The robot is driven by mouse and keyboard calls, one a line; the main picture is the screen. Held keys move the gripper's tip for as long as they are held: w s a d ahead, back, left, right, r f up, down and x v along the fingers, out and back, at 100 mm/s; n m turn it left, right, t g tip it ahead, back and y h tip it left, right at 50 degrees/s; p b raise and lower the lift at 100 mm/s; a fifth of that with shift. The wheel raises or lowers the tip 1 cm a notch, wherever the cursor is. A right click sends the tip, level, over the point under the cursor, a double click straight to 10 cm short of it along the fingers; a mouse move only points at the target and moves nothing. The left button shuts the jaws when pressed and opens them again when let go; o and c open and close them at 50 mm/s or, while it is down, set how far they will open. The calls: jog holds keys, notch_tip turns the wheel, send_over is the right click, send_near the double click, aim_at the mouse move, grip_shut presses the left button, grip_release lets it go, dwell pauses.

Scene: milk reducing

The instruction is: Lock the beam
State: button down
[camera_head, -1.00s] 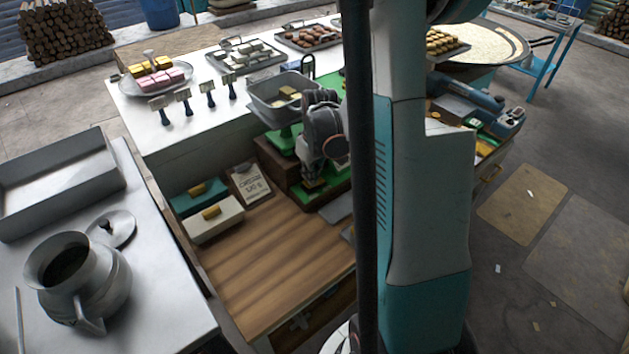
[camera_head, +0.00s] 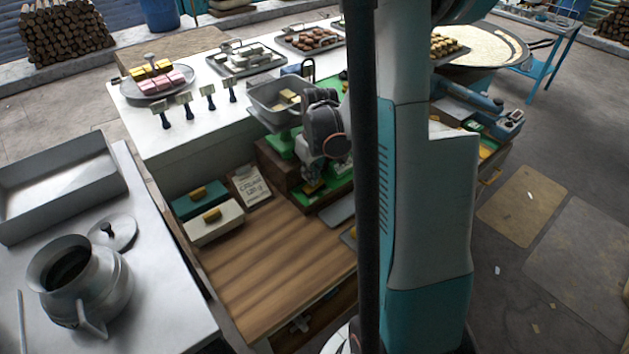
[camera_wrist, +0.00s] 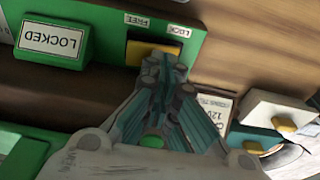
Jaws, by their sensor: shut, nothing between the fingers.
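The beam lock is a yellow slider (camera_wrist: 149,49) on a green base (camera_wrist: 105,40) in the wrist view, beneath FREE (camera_wrist: 137,20) and LOCK (camera_wrist: 180,31) labels. My gripper (camera_wrist: 166,64) is shut and empty, its tips at the slider's lower edge, overlapping it in the picture. I cannot tell whether they touch it. The fingers hide part of the slider and its slot, so its exact position is unclear. A plate reading LOCKED (camera_wrist: 52,40) sits left of it. In the head view, my gripper (camera_head: 313,182) is low beside the scale, its fingertips hard to make out.
The scale's grey pan (camera_head: 270,104) stands just above and behind my gripper. Teal (camera_head: 190,203) and white (camera_head: 218,228) boxes and a written card (camera_head: 250,187) are to the left. The wooden top (camera_head: 270,265) in front is mostly clear.

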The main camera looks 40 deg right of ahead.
aim_at(310, 187)
notch_tip(310, 187, up, 5)
jog(key=p, duration=0.2)
jog(key=shift+p, duration=0.4)
dwell(0.4)
